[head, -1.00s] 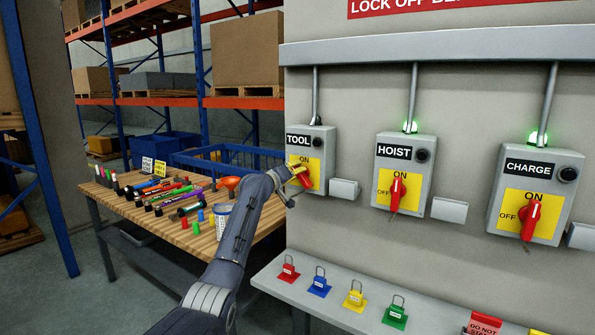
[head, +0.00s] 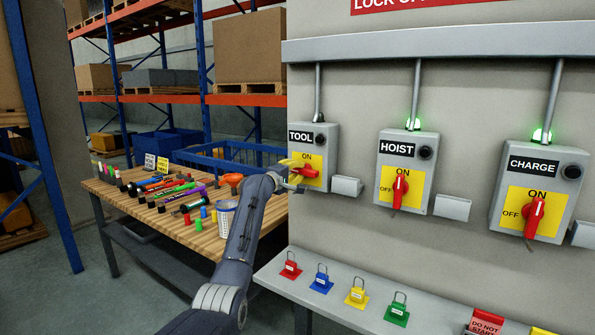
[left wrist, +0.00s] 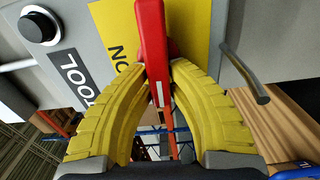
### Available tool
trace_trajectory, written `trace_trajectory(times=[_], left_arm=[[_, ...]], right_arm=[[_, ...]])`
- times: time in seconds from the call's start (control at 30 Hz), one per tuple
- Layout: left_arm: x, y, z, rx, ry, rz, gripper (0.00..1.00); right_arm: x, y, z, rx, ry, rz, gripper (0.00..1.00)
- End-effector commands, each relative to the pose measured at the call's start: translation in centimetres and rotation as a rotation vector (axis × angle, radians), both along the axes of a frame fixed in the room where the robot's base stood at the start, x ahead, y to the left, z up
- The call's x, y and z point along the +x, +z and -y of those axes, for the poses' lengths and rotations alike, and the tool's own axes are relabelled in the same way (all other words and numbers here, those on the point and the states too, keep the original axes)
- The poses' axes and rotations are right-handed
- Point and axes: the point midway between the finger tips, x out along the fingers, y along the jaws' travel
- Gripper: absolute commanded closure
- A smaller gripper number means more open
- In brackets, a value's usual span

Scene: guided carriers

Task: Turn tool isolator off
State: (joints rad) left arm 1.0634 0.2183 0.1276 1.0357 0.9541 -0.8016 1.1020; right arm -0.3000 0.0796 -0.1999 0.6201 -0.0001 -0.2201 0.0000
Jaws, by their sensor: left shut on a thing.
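The TOOL isolator (head: 326,152) is the leftmost grey box on the wall panel, with a yellow plate and a red handle (head: 310,172). The handle lies close to horizontal in the head view, toward the plate's left side. My left gripper (head: 295,173) is shut on this handle. In the left wrist view its yellow fingers (left wrist: 158,75) close on both sides of the red handle (left wrist: 152,35). The plate's OFF mark is hidden. No green glow shows above the TOOL box. My right gripper is not in view.
The HOIST isolator (head: 407,150) and CHARGE isolator (head: 540,165) stand to the right, handles near upright, green lamps lit above. Several coloured padlocks (head: 357,293) sit on the shelf (head: 335,310) below. A workbench (head: 120,200) with pens and tools stands left, near my left arm.

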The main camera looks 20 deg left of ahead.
Motion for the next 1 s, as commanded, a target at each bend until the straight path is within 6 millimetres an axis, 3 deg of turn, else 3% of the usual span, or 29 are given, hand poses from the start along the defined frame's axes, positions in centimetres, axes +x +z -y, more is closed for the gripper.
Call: trace_trajectory(times=[0.7, 0.73, 0.9, 1.0], left_arm=[[0.01, -0.08, 0.01, -0.067, 0.000, -0.012, 1.00], [0.01, -0.08, 0.02, -0.067, 0.000, -0.012, 0.80], [0.01, -0.09, 0.02, -0.067, 0.000, -0.012, 0.60], [0.01, -0.10, 0.02, -0.066, 0.000, -0.013, 0.58]], right_arm=[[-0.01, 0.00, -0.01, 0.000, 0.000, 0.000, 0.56], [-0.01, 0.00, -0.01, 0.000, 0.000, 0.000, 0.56], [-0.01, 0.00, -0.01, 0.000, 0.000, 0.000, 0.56], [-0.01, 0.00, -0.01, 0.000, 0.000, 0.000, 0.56]])
